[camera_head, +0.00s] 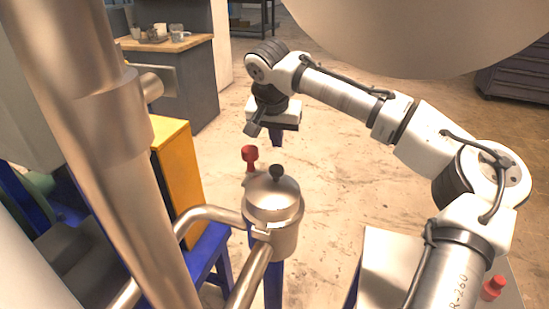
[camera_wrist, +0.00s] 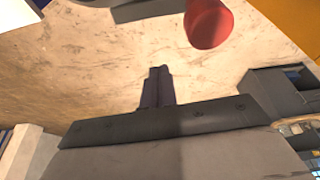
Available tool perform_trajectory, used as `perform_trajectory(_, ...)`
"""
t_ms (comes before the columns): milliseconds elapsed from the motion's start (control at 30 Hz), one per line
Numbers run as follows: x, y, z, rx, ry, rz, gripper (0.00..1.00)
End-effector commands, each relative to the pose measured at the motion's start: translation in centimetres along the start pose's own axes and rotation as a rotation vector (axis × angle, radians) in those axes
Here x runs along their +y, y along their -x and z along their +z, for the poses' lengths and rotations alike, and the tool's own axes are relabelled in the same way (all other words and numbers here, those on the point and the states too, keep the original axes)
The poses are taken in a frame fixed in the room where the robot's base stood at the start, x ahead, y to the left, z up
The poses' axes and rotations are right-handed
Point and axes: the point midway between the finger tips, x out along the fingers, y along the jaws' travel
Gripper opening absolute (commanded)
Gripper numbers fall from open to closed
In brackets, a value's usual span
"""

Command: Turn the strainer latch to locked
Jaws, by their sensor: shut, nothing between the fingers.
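The strainer (camera_head: 285,240) is a silver upright cylinder with a lid and a black knob (camera_head: 277,172) on top. A red handle (camera_head: 249,156) stands at its far left side; I cannot tell for certain that it is the latch, nor its setting. My gripper (camera_head: 277,141) points down beyond the strainer, apart from the handle and above and to its right. In the wrist view my shut fingers (camera_wrist: 158,78) hold nothing. A red rounded end (camera_wrist: 208,24), probably the handle, shows ahead of them to the upper right.
Thick metal pipes (camera_head: 125,170) fill the left and run into the strainer. A yellow panel (camera_head: 177,178) stands left of it. A large pale curved body (camera_head: 420,35) hangs at the upper right. A red-topped item (camera_head: 494,287) sits on the lower-right table. The floor beyond is open.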

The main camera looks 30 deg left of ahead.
Motion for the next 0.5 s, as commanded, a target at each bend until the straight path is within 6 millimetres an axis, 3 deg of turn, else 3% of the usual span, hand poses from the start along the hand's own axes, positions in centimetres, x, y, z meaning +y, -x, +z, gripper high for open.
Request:
perform_trajectory(267, 0.1, -5.9, 0.0, -0.001, 0.000, 0.002, 0.00)
perform_trajectory(500, 0.1, -4.5, 2.8, 0.003, 0.002, 0.001, 0.00)
